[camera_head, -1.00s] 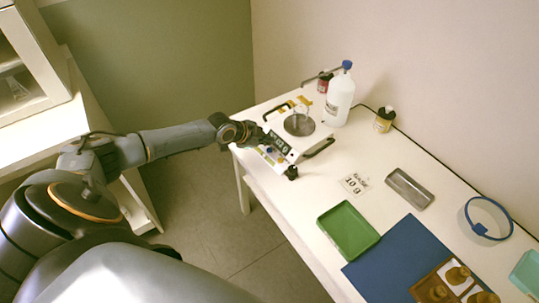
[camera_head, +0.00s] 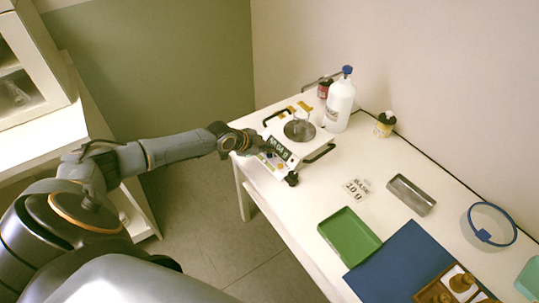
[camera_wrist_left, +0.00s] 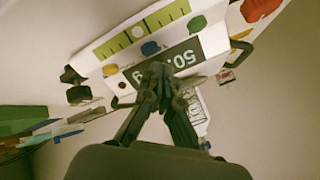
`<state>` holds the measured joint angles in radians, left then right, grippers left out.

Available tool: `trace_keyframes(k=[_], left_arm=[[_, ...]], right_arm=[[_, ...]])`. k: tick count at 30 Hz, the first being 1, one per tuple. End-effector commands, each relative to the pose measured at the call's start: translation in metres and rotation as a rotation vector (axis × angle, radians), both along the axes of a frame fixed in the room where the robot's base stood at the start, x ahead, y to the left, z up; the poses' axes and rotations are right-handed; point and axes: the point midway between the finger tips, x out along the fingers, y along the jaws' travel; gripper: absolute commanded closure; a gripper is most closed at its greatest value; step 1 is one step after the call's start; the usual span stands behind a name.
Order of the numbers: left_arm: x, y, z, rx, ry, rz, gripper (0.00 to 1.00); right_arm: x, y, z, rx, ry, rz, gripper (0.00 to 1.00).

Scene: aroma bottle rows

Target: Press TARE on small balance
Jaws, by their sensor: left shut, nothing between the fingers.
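The small balance (camera_head: 312,152) is a white instrument with a round metal pan and dark handles, standing at the far end of the white table. Its sloped front has a dark display, which reads upside down as about "50" in the left wrist view (camera_wrist_left: 180,62). My left gripper (camera_head: 264,146) is at the balance's front. In the wrist view its shut, empty fingertips (camera_wrist_left: 157,72) overlap the display's lower edge; contact cannot be told. My right gripper is not in view.
A card marked 20 g (camera_head: 356,190), a metal tray (camera_head: 411,195), a green tray (camera_head: 350,237) and a blue mat (camera_head: 400,262) lie nearer.

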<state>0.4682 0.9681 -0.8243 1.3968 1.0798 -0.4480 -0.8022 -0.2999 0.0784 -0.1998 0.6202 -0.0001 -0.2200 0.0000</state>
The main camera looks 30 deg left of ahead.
Motion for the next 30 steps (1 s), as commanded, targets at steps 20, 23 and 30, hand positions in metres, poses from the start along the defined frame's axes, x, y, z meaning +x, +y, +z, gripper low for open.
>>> trace_keyframes(k=[20,23,30], left_arm=[[-0.0001,0.0001,-0.0051,0.0,0.0,0.0,1.0],[-0.0001,0.0001,-0.0086,0.0,0.0,0.0,1.0],[0.0,0.0001,-0.0081,0.0,0.0,0.0,1.0]], right_arm=[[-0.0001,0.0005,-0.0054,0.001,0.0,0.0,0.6],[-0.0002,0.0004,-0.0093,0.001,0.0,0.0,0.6],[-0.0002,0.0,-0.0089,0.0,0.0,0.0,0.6]])
